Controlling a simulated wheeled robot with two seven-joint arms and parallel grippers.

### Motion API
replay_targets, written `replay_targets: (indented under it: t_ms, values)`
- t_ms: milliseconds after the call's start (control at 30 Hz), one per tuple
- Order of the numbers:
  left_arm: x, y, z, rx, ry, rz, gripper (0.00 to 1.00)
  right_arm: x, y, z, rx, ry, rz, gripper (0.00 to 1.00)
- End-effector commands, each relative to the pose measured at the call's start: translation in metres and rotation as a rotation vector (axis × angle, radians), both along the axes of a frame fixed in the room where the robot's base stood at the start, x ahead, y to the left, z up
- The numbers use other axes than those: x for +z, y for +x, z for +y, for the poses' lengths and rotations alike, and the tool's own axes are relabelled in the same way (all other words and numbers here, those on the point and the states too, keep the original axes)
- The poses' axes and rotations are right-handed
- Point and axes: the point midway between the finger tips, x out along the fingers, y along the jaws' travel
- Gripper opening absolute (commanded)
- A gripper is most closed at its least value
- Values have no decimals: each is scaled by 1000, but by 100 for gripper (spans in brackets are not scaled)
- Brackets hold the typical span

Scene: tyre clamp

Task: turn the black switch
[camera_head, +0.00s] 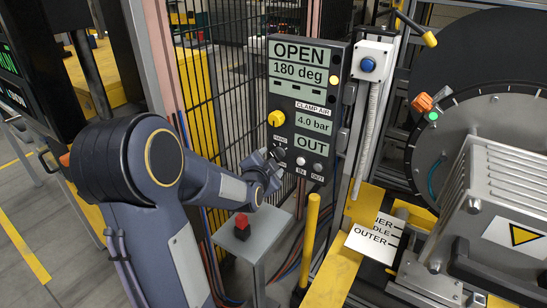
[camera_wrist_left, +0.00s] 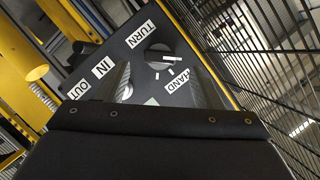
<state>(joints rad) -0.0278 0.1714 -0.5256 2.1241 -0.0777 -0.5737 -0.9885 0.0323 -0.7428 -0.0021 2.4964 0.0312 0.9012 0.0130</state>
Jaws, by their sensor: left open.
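The black switch (camera_wrist_left: 158,57) is a round knob with a pale pointer mark, set in the dark control panel between the TURN and HAND labels. In the head view the switch (camera_head: 279,153) is at the panel's lower left, partly hidden by my left gripper (camera_head: 268,167). In the left wrist view my left gripper (camera_wrist_left: 162,76) is open, one finger on each side of the switch in the picture, with nothing held. I cannot tell whether the fingers touch the panel. My right gripper is not in view.
The panel (camera_head: 338,96) carries a yellow knob (camera_head: 276,118), IN and OUT buttons, and screens reading OPEN 180 deg and 4.0 bar OUT. A red button box (camera_head: 242,225) stands below my left gripper. A yellow post (camera_head: 311,235) and mesh fence (camera_head: 205,90) are close by.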

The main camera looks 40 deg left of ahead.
Motion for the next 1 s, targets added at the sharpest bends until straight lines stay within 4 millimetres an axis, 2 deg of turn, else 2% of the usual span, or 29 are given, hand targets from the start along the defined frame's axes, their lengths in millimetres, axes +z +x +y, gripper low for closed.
replay_targets:
  t_ms: [100,233,833,933,1000]
  values:
    - [7,-16,-7,-1,-2,-1,60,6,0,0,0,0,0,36]
    - [9,-25,-11,-1,0,-1,60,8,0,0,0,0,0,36]
    - [8,-27,-12,-1,-5,0,60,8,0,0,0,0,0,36]
    - [9,-32,-20,-9,-75,6,60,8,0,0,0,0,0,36]
    - [10,-41,-35,-22,-192,18,60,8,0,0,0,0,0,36]
